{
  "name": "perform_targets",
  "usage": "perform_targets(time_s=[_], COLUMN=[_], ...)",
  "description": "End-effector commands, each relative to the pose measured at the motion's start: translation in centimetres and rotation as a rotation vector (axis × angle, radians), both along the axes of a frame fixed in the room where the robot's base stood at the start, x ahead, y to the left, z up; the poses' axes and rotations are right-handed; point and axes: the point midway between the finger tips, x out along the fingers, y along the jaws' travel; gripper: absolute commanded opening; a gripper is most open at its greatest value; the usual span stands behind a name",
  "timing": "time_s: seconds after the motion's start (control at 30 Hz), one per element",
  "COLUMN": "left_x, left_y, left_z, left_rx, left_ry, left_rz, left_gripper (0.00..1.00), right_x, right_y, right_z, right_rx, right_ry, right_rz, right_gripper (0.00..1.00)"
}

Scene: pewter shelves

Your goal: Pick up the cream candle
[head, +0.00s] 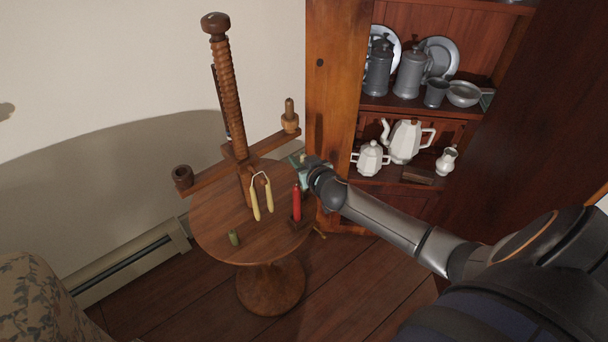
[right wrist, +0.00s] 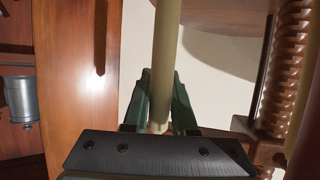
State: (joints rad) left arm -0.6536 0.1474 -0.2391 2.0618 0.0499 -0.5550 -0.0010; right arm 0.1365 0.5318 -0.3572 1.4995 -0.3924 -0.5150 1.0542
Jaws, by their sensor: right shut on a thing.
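My right gripper (head: 303,165) is at the right rim of the round wooden table, beside the candle stand. In the right wrist view its green fingers (right wrist: 161,108) are shut on the cream candle (right wrist: 165,45), a long pale stick running between them. In the head view the held candle is mostly hidden by the gripper and too small to make out well. A pair of pale yellow candles (head: 256,203) joined by a wick hangs from the stand. My left gripper is not in view.
A red candle (head: 297,203) stands on the round table (head: 215,225), close below my right gripper. A short green candle (head: 234,238) is near the front rim. The wooden screw stand (head: 230,95) rises behind. A cupboard with white pots (head: 405,140) and pewter (head: 410,75) is at right.

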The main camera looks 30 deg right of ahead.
Motion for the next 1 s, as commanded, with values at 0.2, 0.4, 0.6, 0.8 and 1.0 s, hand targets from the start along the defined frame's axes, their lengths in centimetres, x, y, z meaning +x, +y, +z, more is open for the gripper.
perform_targets(time_s=[0.2,0.4,0.6,0.8,1.0], left_x=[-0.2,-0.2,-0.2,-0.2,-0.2], left_y=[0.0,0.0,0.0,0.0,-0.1], left_z=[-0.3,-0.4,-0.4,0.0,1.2], left_rx=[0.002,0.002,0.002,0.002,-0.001], left_ry=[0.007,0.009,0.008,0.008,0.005], left_rz=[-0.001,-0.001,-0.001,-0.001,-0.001], left_gripper=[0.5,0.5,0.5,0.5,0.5], right_x=[0.0,0.0,0.0,0.0,0.0], right_y=[0.0,0.0,0.0,0.0,0.0], right_z=[0.0,0.0,0.0,0.8,3.6], right_rx=[0.0,0.0,0.0,0.001,0.001], right_ry=[0.0,0.0,0.0,-0.002,-0.004], right_rz=[0.0,0.0,0.0,0.0,-0.001], right_gripper=[0.0,0.0,0.0,0.0,0.0])
